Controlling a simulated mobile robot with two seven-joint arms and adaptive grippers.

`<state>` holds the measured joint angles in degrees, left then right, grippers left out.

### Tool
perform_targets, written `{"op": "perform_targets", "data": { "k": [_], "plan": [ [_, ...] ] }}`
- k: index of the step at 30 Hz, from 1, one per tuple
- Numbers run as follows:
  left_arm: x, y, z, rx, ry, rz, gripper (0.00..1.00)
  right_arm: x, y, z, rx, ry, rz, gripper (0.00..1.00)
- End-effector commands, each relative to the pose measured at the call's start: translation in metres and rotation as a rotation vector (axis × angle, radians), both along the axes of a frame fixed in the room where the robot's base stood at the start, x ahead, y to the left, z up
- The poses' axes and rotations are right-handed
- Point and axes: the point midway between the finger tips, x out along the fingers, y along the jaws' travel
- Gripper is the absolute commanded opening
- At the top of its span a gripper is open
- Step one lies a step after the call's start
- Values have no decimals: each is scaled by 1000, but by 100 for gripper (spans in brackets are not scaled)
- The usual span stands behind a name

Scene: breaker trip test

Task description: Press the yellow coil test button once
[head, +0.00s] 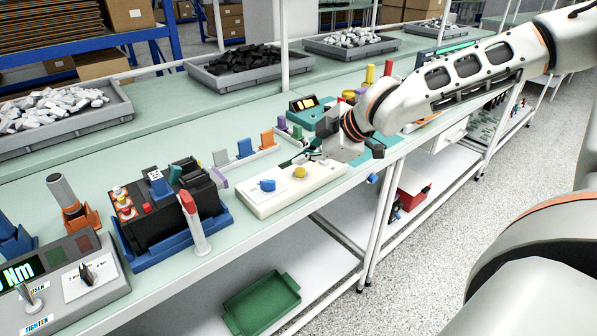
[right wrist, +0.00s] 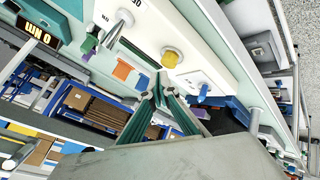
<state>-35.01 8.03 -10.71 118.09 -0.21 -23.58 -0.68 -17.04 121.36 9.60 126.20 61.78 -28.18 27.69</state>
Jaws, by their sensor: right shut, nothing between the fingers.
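The yellow coil test button (head: 299,173) sits on top of a cream box (head: 292,194) near the front edge of the bench. A blue knob (head: 267,185) is on the same box, left of the button. My right gripper (head: 312,154) is shut and empty, just behind the button and close to the box. In the right wrist view the yellow button (right wrist: 170,59) is unobstructed, a little beyond the closed fingertips (right wrist: 157,84). I see a gap between tips and button in that picture. The blue knob (right wrist: 203,92) lies to the right there. My left gripper is not in view.
A black breaker unit in a blue holder (head: 170,215) stands left of the box, with a red-and-white marker-like item (head: 194,224) in front. A rail with coloured clips (head: 245,150) is behind. A grey torque panel (head: 62,278) is at lower left. Part bins line the back.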

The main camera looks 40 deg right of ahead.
Motion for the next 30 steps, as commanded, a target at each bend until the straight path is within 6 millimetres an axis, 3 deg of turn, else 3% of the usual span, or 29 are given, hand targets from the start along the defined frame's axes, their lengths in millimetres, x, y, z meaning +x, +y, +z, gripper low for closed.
{"op": "perform_targets", "data": {
  "k": [30],
  "plan": [
    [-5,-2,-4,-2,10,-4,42,0,0,1,-1,0,1,0]
  ]
}}
